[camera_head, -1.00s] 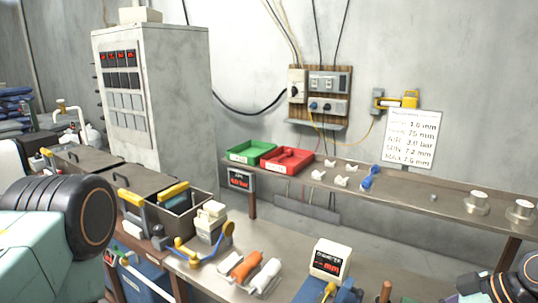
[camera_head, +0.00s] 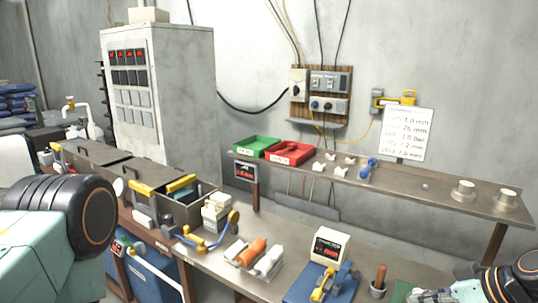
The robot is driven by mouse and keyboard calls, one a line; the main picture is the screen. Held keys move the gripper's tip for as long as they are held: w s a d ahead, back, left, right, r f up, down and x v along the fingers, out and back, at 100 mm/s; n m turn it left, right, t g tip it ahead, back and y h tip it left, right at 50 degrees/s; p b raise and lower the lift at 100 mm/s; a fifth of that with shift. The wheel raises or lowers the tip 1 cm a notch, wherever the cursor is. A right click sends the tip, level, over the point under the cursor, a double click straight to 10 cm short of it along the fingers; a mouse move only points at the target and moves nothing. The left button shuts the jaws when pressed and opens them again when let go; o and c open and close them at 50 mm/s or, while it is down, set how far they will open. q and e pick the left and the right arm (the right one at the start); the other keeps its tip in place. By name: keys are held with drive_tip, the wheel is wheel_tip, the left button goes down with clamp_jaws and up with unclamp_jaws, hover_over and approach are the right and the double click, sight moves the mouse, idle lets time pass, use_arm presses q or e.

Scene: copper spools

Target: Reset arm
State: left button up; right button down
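My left arm (camera_head: 60,230) fills the lower left corner, a teal link with a large black ribbed joint. Its gripper is not in the picture. My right arm comes in at the lower right corner. Part of my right gripper (camera_head: 430,296) shows at the bottom edge, cut off by the frame, in front of the bench's right end. I cannot tell whether its fingers are open or shut. Two copper spools, small pale cylinders on metal bases, stand at the right end of the shelf: the left spool (camera_head: 464,189) and the right spool (camera_head: 506,200).
The metal shelf (camera_head: 430,190) holds a green tray (camera_head: 257,146), a red tray (camera_head: 290,152) and small white blocks. The bench (camera_head: 215,262) below carries a white meter (camera_head: 330,247), a blue fixture (camera_head: 335,288) and an orange roll (camera_head: 250,252). A grey cabinet (camera_head: 180,90) stands behind.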

drive_tip(key=s+a+f+m+h+b, duration=0.1)
drive_tip(key=s+a+f+m+b, duration=0.15)
drive_tip(key=f, duration=0.35)
drive_tip(key=s+a+f+m+g+h+b, duration=0.1)
drive_tip(key=s+f+m+h+b, duration=0.1)
drive_tip(key=f+m+b, duration=0.3)
drive_tip(key=s+a+f+m+h+b, duration=0.1)
drive_tip(key=s+f+m, duration=0.1)
drive_tip(key=f, duration=0.5)
drive_tip(key=s+a+f+n+g+h+b, duration=0.1)
drive_tip(key=s+a+f+n+g+b, duration=0.2)
drive_tip(key=s+f+b, duration=0.8)
drive_tip(key=s+f+g, duration=0.2)
drive_tip(key=s+f, duration=0.8)
drive_tip(key=s, duration=0.1)
drive_tip(key=shift+s+a+f+g+h, duration=0.2)
drive_tip(key=shift+s+f+g+h, duration=0.1)
drive_tip(key=shift+s+f, duration=0.1)
drive_tip(key=shift+a, duration=0.15)
